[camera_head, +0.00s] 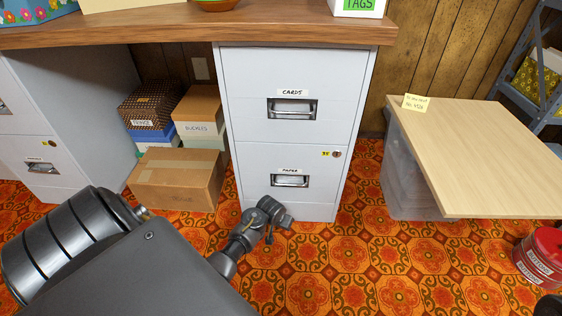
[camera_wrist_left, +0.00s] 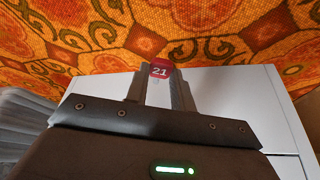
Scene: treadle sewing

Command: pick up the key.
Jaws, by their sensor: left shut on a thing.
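A red tag marked 21 (camera_wrist_left: 160,69), which I take to be the key's tag, sits between the fingertips of my left gripper (camera_wrist_left: 158,82) in the left wrist view. The jaws are shut on it. The key's metal part is mostly hidden or too small to make out. In the head view my left gripper (camera_head: 283,216) is low, in front of the bottom of the grey filing cabinet (camera_head: 230,160), above the carpet. The tag cannot be made out there. My right gripper does not show.
The cabinet has drawers labelled CARDS and PAPER, and a lock (camera_head: 336,154) beside a yellow mark. Cardboard boxes (camera_head: 178,180) stand to its left. A clear bin (camera_head: 408,175) under a wooden board (camera_head: 480,150) stands right. A red tin (camera_head: 543,255) is far right. Patterned carpet between is free.

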